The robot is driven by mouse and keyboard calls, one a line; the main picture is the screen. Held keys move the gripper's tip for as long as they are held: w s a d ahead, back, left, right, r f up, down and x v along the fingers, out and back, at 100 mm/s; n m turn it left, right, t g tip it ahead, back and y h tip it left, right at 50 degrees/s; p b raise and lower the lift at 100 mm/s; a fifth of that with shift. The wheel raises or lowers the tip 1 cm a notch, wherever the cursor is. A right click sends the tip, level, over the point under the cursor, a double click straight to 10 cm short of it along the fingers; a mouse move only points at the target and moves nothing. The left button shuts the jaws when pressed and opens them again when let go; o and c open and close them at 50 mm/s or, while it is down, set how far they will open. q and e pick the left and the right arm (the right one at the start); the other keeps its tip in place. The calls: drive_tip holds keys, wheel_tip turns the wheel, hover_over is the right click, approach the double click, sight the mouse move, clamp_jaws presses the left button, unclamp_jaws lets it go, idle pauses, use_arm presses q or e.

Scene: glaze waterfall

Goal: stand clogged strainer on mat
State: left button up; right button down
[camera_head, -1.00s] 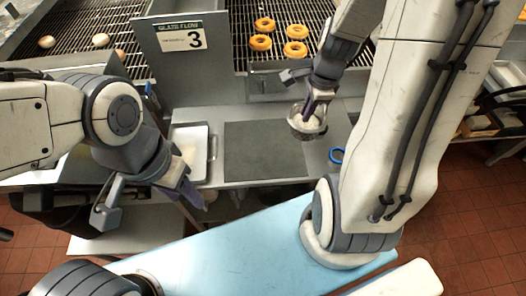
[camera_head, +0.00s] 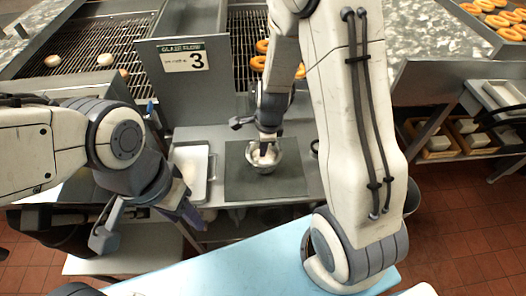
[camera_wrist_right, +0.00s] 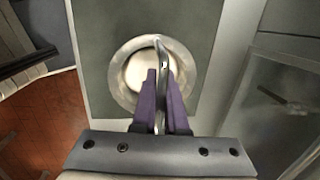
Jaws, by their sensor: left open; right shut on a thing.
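The clogged strainer (camera_head: 252,161) is a round metal bowl with a pale white mass inside. It is over the dark grey mat (camera_head: 284,187) on the counter, roughly level; I cannot tell whether it touches the mat. My right gripper (camera_head: 266,147) is shut on its handle from above. In the right wrist view, the purple fingers of my right gripper (camera_wrist_right: 161,92) pinch the upright metal handle, with the strainer (camera_wrist_right: 122,88) below and the mat (camera_wrist_right: 95,30) around it. My left gripper (camera_head: 186,209) is open and empty, left of the mat and in front of the counter.
A white tray (camera_head: 190,165) lies just left of the mat. A panel marked 3 (camera_head: 182,62) stands behind it. Doughnuts on a wire rack (camera_head: 243,68) are at the back. A dark ring-like thing shows right of the mat, partly hidden by my right arm.

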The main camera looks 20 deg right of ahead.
use_arm(q)
drive_tip(key=shift+f, duration=0.5)
use_arm(e)
drive_tip(key=shift+f, duration=0.75)
drive_tip(key=shift+f, duration=0.2)
drive_tip(key=c, duration=1)
unclamp_jaws()
use_arm(q)
drive_tip(key=shift+f, duration=0.1)
use_arm(e)
drive_tip(key=shift+o, duration=0.2)
drive_tip(key=shift+r, duration=0.1)
